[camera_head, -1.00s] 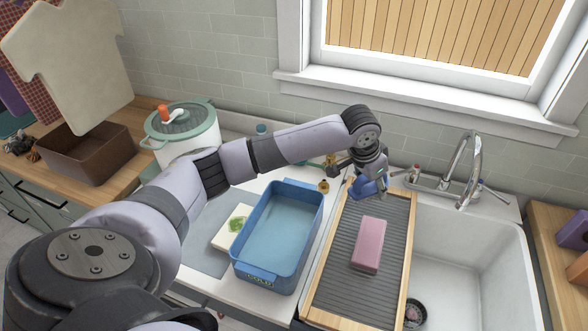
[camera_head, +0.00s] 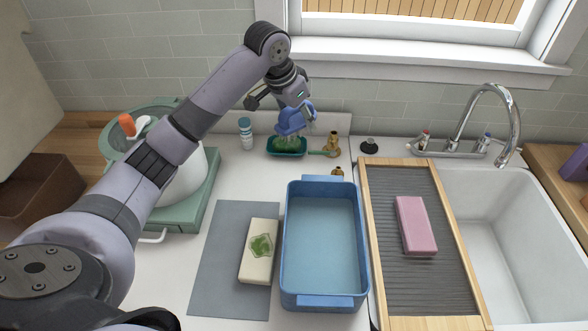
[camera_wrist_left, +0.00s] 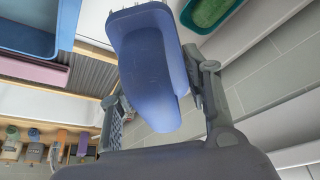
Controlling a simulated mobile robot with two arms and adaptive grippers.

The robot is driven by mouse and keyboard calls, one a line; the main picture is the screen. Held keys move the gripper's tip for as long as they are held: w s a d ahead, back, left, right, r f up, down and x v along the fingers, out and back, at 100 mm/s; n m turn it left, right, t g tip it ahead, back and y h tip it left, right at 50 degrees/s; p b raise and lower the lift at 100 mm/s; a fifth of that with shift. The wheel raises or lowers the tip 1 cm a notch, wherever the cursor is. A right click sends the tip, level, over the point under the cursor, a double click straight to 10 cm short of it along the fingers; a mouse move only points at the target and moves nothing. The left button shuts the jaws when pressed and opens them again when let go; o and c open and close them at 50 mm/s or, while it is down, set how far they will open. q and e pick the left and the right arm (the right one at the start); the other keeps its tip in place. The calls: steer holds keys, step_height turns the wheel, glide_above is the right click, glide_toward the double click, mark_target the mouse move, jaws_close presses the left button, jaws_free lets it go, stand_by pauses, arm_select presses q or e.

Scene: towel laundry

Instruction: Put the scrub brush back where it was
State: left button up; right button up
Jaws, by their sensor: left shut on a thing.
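The blue scrub brush (camera_head: 292,121) is held by my left gripper (camera_head: 298,106) at the back of the counter. In the head view the brush appears above a small teal tray (camera_head: 285,154) with green inside. I cannot tell whether the brush touches the green. In the left wrist view the brush (camera_wrist_left: 150,65) fills the middle between my left gripper's fingers (camera_wrist_left: 158,95), and the tray's green inside (camera_wrist_left: 210,10) shows at the top, beside the brush. My right gripper is in no view.
A blue basin (camera_head: 288,240) stands in front, right of a cream block (camera_head: 262,268) on a grey mat (camera_head: 230,220). A ribbed board with a pink block (camera_head: 416,225) is beside the sink (camera_head: 510,240). A bottle (camera_head: 246,133) and a brass fitting (camera_head: 333,142) flank the tray.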

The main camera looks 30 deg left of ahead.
arm_select(q)
steer(key=p, duration=0.2)
glide_above(299, 176)
step_height(299, 176, down, 12)
steer(key=shift+r, duration=0.1)
steer(key=shift+f, duration=0.3)
step_height(299, 176, down, 3)
steer(key=shift+f+p, duration=0.2)
steer(key=shift+p, duration=0.15)
steer(key=shift+f, duration=0.65)
steer(key=o, duration=1)
steer(key=shift+o, duration=0.2)
